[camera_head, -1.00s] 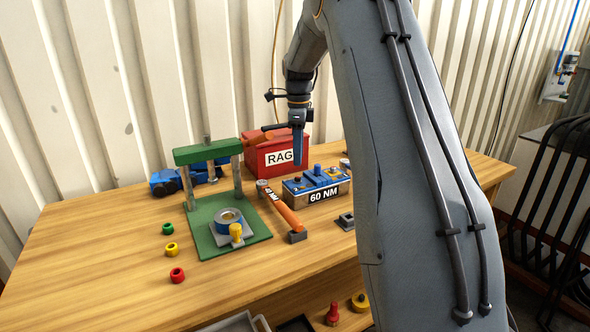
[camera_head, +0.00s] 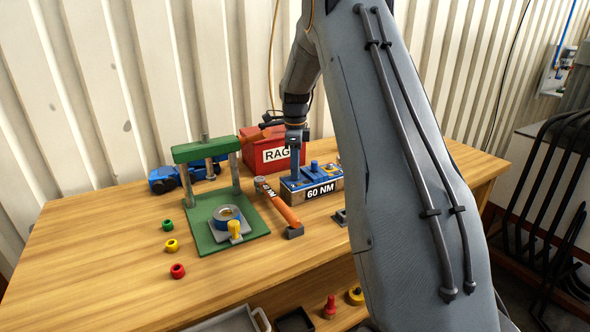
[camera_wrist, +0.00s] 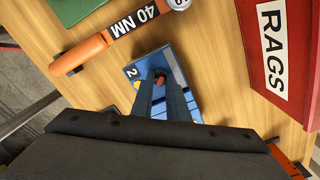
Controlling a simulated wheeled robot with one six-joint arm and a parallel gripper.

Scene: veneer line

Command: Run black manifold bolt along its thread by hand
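The manifold block (camera_head: 291,194) sits on the bench with a blue top and a "60 NM" label. It also shows in the wrist view (camera_wrist: 134,73), marked "2". My gripper (camera_head: 295,172) points straight down over the left part of its top. In the wrist view the two fingers of my gripper (camera_wrist: 160,83) have a gap between them. A small dark red bolt head (camera_wrist: 160,78) shows between the tips; I cannot tell whether they touch it. No black bolt can be made out; the fingers hide part of the top.
An orange "40 NM" torque wrench (camera_head: 279,206) lies left of the block, and a red rag box (camera_head: 262,156) stands behind it. A green press (camera_head: 205,240) stands farther left, with several coloured nuts beside it. The front left of the bench (camera_head: 100,270) is clear.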

